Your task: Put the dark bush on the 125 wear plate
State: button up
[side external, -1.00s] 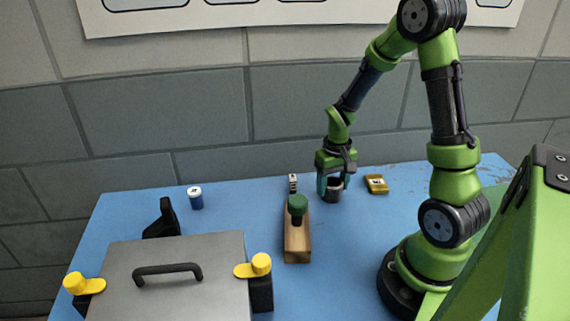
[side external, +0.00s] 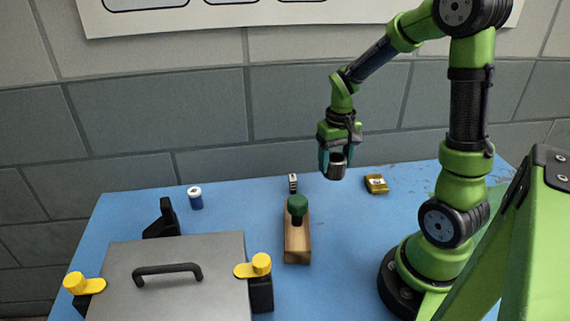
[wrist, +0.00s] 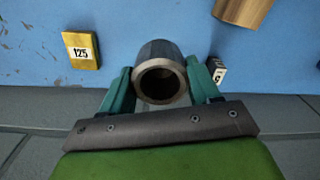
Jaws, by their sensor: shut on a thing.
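My gripper (side external: 335,166) is shut on the dark bush (side external: 338,168), a short hollow cylinder, and holds it above the blue table. In the wrist view the dark bush (wrist: 160,80) sits between the two teal fingers, its open bore facing the camera. The 125 wear plate (side external: 376,184) is a small yellow-gold block lying flat on the table, to the right of my gripper. In the wrist view the 125 wear plate (wrist: 82,50) is at the upper left, its number label readable, with nothing on it.
A wooden block with a green knob (side external: 298,225) stands left of my gripper, with a small black-and-white marked block (side external: 293,183) behind it. A blue can with a white top (side external: 195,197) and a grey lidded case (side external: 185,280) are farther left. The table between bush and plate is clear.

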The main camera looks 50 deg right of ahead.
jog(key=s+d+r+m, duration=0.1)
jog(key=s+d+r, duration=0.1)
jog(key=d, duration=0.2)
jog(key=n, duration=0.3)
send_over(377, 181)
jog(key=shift+f, duration=3.95)
jog(key=shift+a+f, duration=0.1)
jog(key=shift+f, duration=0.05)
jog(key=o, duration=1.4)
